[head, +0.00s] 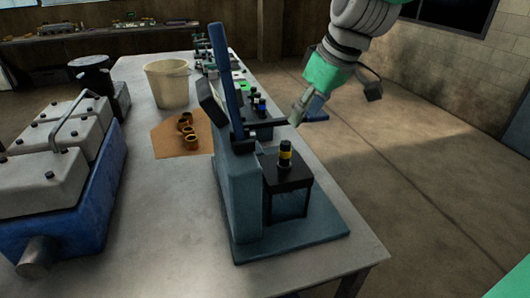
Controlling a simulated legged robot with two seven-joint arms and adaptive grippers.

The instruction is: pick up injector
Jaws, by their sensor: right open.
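A small dark cylinder with a yellow band (285,155), which looks like the injector, stands upright on top of a small black stand (288,178). The stand sits on the blue-grey base of a bench fixture (238,190). My right gripper (336,102) hangs from the top right, above and to the right of the cylinder, clear of it. Its fingers are spread and nothing shows between them. My left gripper is out of view.
The fixture has a tall blue lever (224,75) and a dark arm (266,130) near the cylinder. Several small parts (258,103) stand behind it. A cream bucket (167,84), bronze rings (187,128) and a blue engine block (60,225) occupy the table's left side.

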